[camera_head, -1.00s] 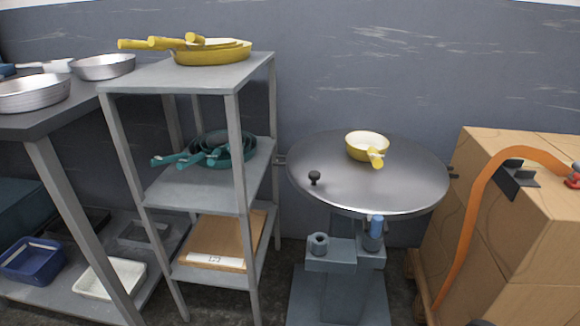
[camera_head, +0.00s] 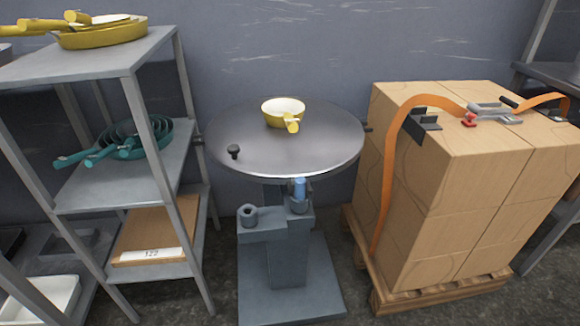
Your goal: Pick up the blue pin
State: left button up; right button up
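The blue pin (camera_head: 300,188) stands upright in a grey holder at the right of the grey pedestal (camera_head: 275,225), just below the front rim of the round metal table top (camera_head: 330,150). Its lower part is hidden inside the holder. A second holder (camera_head: 248,214) at the pedestal's left looks empty. Neither of my grippers is in view.
A small yellow pan (camera_head: 272,117) and a black knob (camera_head: 234,151) are on the round top. A grey shelf (camera_head: 150,60) with yellow and teal pans stands left. Strapped cardboard boxes (camera_head: 420,230) on a wooden pallet (camera_head: 440,300) stand right. Some floor shows around the pedestal base.

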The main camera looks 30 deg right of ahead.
aim_at(300, 182)
jog(key=z, duration=1.05)
